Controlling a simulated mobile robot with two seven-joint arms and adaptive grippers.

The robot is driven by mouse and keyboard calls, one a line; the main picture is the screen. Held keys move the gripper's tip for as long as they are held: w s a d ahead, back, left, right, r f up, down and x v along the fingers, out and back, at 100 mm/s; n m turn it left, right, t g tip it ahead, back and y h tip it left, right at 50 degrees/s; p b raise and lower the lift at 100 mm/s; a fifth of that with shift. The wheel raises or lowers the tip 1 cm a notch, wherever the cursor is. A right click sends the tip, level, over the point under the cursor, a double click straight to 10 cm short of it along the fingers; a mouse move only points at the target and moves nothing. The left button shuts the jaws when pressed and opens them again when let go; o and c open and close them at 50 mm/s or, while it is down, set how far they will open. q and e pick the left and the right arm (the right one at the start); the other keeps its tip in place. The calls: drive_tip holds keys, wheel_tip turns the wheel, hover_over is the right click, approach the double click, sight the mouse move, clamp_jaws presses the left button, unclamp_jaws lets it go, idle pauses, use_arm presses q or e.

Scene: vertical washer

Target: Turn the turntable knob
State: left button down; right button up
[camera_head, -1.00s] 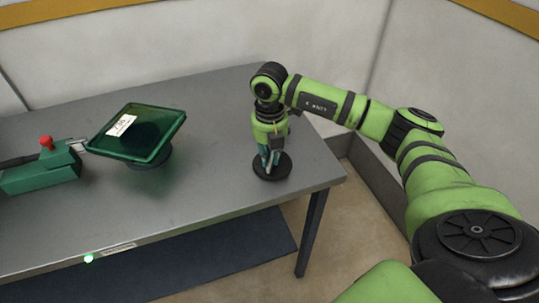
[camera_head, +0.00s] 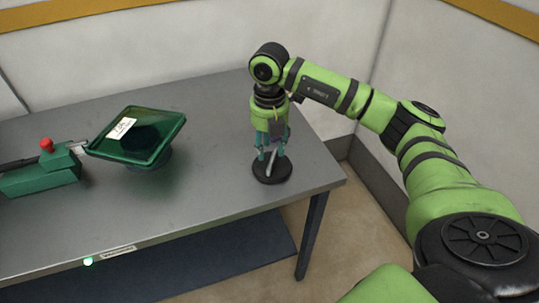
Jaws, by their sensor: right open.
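The knob (camera_head: 272,170) is a round black disc with a grey upright piece on it, near the right end of the table. My right gripper (camera_head: 269,155) points down right above the disc, with its teal fingers spread around or beside the upright piece. It is open; I cannot tell whether the fingers touch the knob. A dark green square tray (camera_head: 165,133) with a white label sits tilted on a round dark base left of the knob. My left gripper is not in view.
A green device with a red knob (camera_head: 46,145) stands at the table's left. The grey table (camera_head: 215,185) is clear between the tray and the black disc. Its right edge is close to the disc. Light walls stand behind and to the right.

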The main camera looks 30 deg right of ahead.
sight(272, 155)
wheel_tip(272, 155, up, 7)
drive_tip(key=shift+r, duration=0.2)
idle(1.0)
drive_tip(key=f+p, duration=0.1)
drive_tip(key=p, duration=0.1)
drive_tip(key=w+d+f+p, duration=0.1)
drive_tip(key=p, duration=0.1)
drive_tip(key=f+p, duration=0.1)
drive_tip(key=p, duration=0.1)
drive_tip(key=shift+w+d+f, duration=0.15)
drive_tip(key=shift+f, duration=0.25)
drive_tip(key=f+p, duration=0.1)
drive_tip(key=f, duration=0.3)
drive_tip(key=f+p, duration=0.1)
drive_tip(key=f, duration=0.3)
drive_tip(key=shift+w+d+f+p, duration=0.1)
drive_tip(key=shift+d+f+p, duration=0.1)
drive_tip(key=shift+f+p, duration=0.15)
clamp_jaws()
